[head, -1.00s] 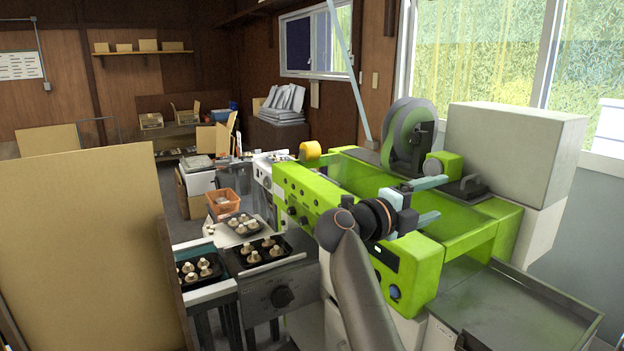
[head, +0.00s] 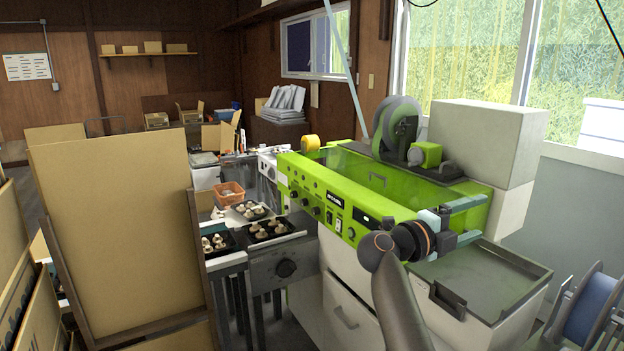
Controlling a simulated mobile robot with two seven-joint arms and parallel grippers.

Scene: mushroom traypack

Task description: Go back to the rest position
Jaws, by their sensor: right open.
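My right gripper (head: 468,208) is over the right end of the green wrapping machine (head: 345,192), near the grey metal tray (head: 480,275). Its two pale blue-grey fingers point right and stand apart, with nothing between them. My right arm rises from the bottom edge of the head view. My left gripper is out of view. Black trays of mushrooms (head: 272,238) sit on the conveyor left of the machine.
A large cardboard sheet (head: 115,230) stands at the left, with more boxes at the left edge. An orange basket (head: 229,192) is behind the mushroom trays. A blue reel (head: 592,305) is at the lower right. The grey metal tray looks empty.

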